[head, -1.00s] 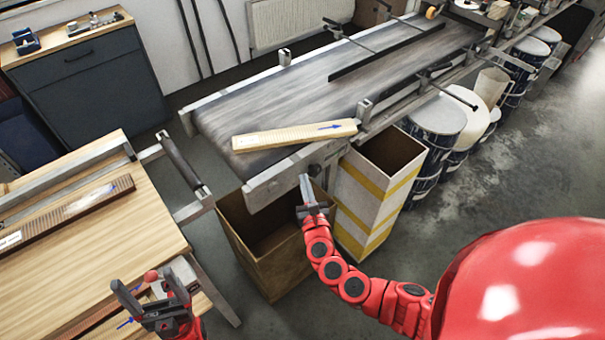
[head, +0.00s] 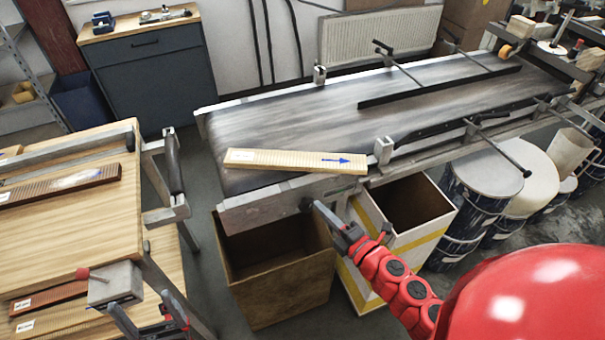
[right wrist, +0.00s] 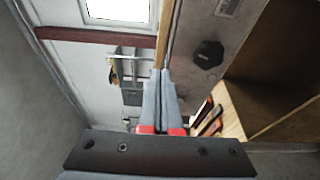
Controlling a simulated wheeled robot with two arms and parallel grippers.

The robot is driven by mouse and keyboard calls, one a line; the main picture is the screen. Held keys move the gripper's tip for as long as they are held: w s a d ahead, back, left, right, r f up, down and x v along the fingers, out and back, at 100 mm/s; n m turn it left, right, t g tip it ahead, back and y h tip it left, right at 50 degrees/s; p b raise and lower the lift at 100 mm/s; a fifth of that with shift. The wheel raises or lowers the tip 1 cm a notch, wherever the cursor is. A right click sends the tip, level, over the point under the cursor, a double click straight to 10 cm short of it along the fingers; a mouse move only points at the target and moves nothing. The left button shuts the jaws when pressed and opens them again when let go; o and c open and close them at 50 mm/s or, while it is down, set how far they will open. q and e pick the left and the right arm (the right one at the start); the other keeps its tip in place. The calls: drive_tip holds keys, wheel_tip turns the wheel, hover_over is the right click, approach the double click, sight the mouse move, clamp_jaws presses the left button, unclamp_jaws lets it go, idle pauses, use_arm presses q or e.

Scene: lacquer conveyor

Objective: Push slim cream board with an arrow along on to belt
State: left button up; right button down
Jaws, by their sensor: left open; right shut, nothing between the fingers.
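The slim cream board (head: 290,161) lies on the near edge of the conveyor belt (head: 285,115). Its blue arrow points right, and a white label is at its left end. Its right end is close to a metal guide post. My right gripper (head: 320,210) is shut and empty, in front of the belt's near side rail and below the board, apart from it. In the right wrist view the closed fingers (right wrist: 160,90) point along a thin wooden edge that I cannot identify for certain. My left gripper (head: 149,316) is open and empty, low by the wooden table's front corner.
A wooden table (head: 75,230) with brown boards stands at left, with a roller between it and the belt. A black guide rail (head: 440,85) crosses the belt. Drums (head: 485,190) stand at right.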

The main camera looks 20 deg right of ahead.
sight(298, 167)
drive_tip(key=x, duration=0.4)
drive_tip(key=d+p+x, duration=0.1)
drive_tip(key=x, duration=0.3)
drive_tip(key=p+x, duration=0.1)
drive_tip(key=x, duration=0.3)
drive_tip(key=shift+w+d+r, duration=0.15)
drive_tip(key=shift+w+r, duration=0.05)
drive_tip(key=shift+w, duration=0.2)
drive_tip(key=shift+w+d+p, duration=0.1)
drive_tip(key=shift+w+p, duration=0.25)
drive_tip(key=shift+w+f, duration=0.1)
drive_tip(key=shift+w+d+b, duration=0.3)
drive_tip(key=shift+w+d, duration=0.1)
drive_tip(key=shift+w, duration=0.25)
drive_tip(key=shift+w+d+b, duration=0.25)
drive_tip(key=shift+w+d, duration=0.15)
drive_tip(key=shift+w, duration=0.3)
drive_tip(key=shift+s+a, duration=0.1)
